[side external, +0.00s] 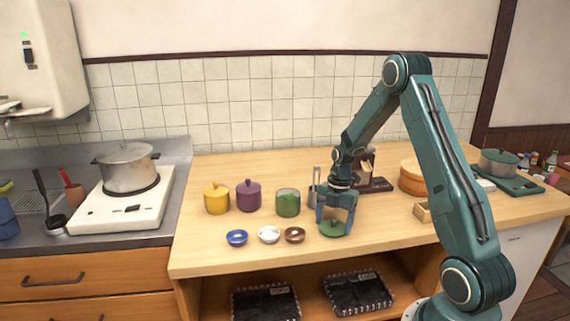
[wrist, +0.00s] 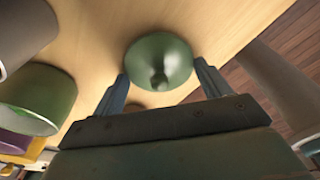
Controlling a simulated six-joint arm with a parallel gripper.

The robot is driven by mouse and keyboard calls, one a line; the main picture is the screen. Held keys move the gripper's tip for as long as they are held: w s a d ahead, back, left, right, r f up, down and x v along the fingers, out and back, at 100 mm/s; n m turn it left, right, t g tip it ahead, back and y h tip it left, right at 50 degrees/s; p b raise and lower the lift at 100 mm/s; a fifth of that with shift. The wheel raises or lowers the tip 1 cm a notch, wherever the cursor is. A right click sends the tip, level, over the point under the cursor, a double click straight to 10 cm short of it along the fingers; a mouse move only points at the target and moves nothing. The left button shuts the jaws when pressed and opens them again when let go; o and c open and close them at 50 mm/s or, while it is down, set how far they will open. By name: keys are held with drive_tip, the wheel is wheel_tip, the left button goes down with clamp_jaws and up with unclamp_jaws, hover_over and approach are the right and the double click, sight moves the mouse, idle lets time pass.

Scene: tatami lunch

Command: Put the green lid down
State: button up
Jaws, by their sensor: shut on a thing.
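The green lid (side external: 332,230) is a round dome with a small knob, at the front middle of the wooden counter. My gripper (side external: 336,221) points down and is shut on it. In the wrist view the lid (wrist: 158,55) sits between the two fingers of my gripper (wrist: 160,80), knob toward the camera. It is at or very close to the counter top; I cannot tell whether it touches. The green jar (side external: 288,204) stands lidless to the left of my gripper, and it also shows in the wrist view (wrist: 40,92).
The purple jar (side external: 248,197) and yellow jar (side external: 216,199) stand lidded behind. A utensil holder (side external: 313,196) is close behind my gripper.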

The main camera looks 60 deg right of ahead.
drive_tip(key=shift+f, duration=0.15)
drive_tip(key=o, duration=1)
drive_tip(key=r, duration=0.4)
drive_tip(key=d+r, duration=0.1)
drive_tip(key=r, duration=0.3)
drive_tip(key=d+r, duration=0.1)
drive_tip(key=r, duration=0.3)
drive_tip(key=shift+r, duration=0.1)
drive_tip(key=shift+a, duration=0.15)
